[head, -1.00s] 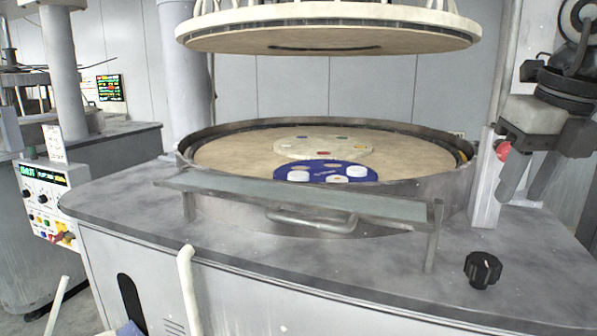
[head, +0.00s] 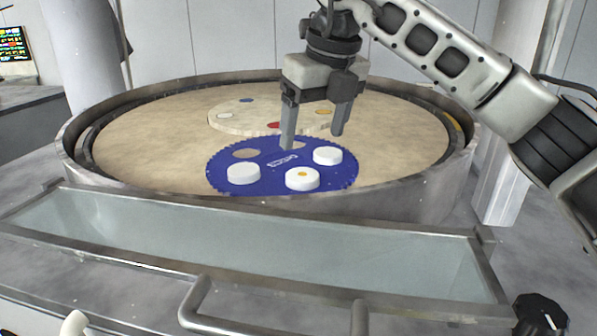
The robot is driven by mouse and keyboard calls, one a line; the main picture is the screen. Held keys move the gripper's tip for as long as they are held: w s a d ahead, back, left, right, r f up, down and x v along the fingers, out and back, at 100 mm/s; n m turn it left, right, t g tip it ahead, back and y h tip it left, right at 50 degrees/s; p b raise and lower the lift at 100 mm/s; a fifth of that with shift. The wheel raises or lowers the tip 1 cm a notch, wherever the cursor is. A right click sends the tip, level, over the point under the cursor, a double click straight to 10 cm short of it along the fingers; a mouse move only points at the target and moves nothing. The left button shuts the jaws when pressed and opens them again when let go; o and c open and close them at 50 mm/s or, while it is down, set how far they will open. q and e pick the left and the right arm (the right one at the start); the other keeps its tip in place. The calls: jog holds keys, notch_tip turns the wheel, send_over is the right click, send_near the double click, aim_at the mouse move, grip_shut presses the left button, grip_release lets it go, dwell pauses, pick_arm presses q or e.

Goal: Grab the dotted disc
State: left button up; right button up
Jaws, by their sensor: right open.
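The dotted disc (head: 302,179) is a white puck with a yellow-orange dot on top, lying at the front of the blue carrier (head: 279,163). Two plain white discs lie on the same carrier, one to its left (head: 243,174) and one to its right and farther back (head: 327,156). My right gripper (head: 313,142) points down above the back part of the carrier, behind the dotted disc. Its fingers are apart with nothing between them. My left gripper is not in view.
A cream carrier (head: 240,117) with small coloured spots lies farther back on the tan platen (head: 150,140). A raised metal rim (head: 75,175) rings the platen. A glass-panelled guard (head: 250,240) and a handle stand in front. A black knob (head: 540,314) is at lower right.

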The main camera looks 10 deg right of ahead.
aim_at(303, 175)
jog(key=shift+s+a+p+x, duration=0.1)
jog(key=shift+s+p+x, duration=0.15)
jog(key=shift+x, duration=1.7)
jog(key=shift+s+a+p+x, duration=0.15)
jog(key=shift+p+x, duration=0.1)
jog(key=shift+x, duration=1.75)
jog(key=shift+f, duration=0.1)
jog(key=c, duration=1.1)
